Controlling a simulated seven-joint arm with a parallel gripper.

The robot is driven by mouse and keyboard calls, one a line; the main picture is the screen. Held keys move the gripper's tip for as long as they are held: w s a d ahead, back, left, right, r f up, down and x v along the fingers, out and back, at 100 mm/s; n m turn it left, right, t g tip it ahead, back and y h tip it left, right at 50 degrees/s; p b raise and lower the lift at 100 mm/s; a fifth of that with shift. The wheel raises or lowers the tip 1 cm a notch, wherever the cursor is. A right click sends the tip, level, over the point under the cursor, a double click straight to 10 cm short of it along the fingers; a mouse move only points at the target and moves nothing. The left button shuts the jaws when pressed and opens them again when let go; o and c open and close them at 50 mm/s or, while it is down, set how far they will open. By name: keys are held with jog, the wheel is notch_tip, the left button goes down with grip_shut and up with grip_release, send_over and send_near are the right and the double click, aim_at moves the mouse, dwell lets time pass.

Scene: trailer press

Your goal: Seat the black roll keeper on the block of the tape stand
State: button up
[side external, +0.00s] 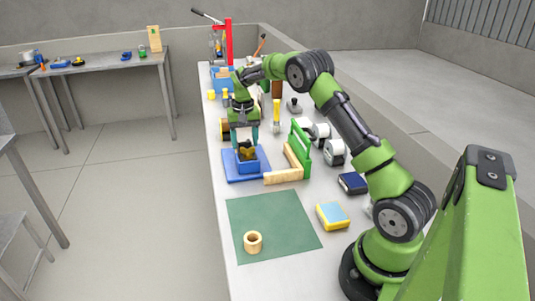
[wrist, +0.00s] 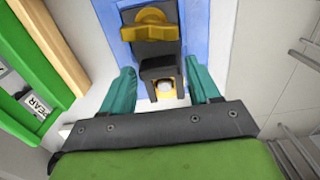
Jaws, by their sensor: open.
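A black piece, apparently the roll keeper (wrist: 160,66), is at the block. A yellow knob-like part (wrist: 147,25) is beyond it, and a small yellow part with a pale round centre shows at its near end. My gripper (wrist: 159,70) is open, its teal fingers on either side of the black piece with visible gaps. In the side view my gripper (side external: 247,146) points down over the stand. Whether the keeper is fully seated cannot be told.
A green rack (side external: 301,145) and a wooden piece (side external: 283,177) stand close to the right of the stand. A green mat (side external: 285,225) with a wooden ring (side external: 253,242) lies in front, beside a yellow-blue sponge (side external: 332,216). White rolls (side external: 335,152) stand farther right.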

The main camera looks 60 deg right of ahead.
jog(key=shift+r, duration=2.05)
jog(key=shift+o, duration=0.5)
jog(key=o, duration=0.5)
notch_tip(320, 180, up, 17)
jog(key=s+a+f+n+t, duration=0.1)
jog(key=s+a+t, duration=0.1)
jog(key=s+a, duration=0.6)
jog(key=s+a+f+n+t+y, duration=0.1)
jog(key=s+a+n+t, duration=0.1)
jog(key=s+a, duration=0.6)
jog(key=s+a+f+n+t+y, duration=0.1)
jog(key=s+a+n+t, duration=0.1)
jog(key=s+a, duration=0.6)
jog(key=shift+s+a+f+t, duration=0.2)
jog(key=shift+s+t, duration=0.1)
jog(key=shift+s, duration=0.25)
jog(key=shift+s+a+f+t, duration=0.2)
jog(key=shift+s+t, duration=0.1)
jog(key=shift+s, duration=0.25)
